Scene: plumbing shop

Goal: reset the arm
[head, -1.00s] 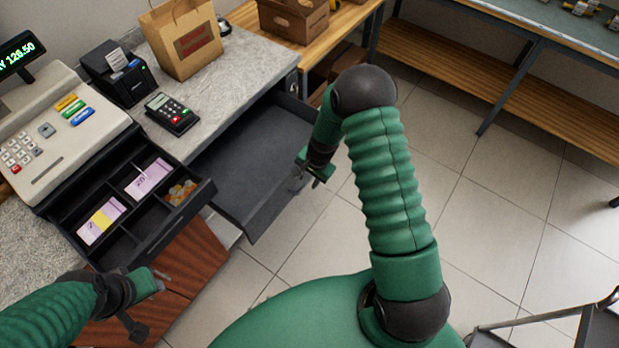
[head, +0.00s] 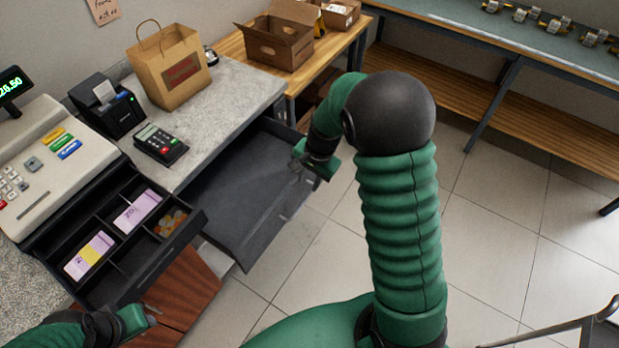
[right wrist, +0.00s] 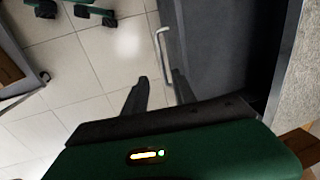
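My right arm rises in the middle of the head view and bends over, so its gripper (head: 301,163) sits by the right edge of the open grey drawer (head: 245,200). In the right wrist view the two dark fingers (right wrist: 160,92) are apart, with nothing between them but floor and the drawer's handle (right wrist: 162,55) beyond. My left gripper (head: 152,315) is at the bottom left of the head view, below the open cash tray (head: 150,264). Its fingers are small and partly cut off, so its opening is unclear.
A cash register (head: 50,150), card terminal (head: 160,144), receipt printer (head: 108,105) and paper bag (head: 168,72) stand on the counter. A cardboard box (head: 275,42) is on the wooden table behind. Tiled floor (head: 500,240) is clear to the right, with a metal cart edge at lower right.

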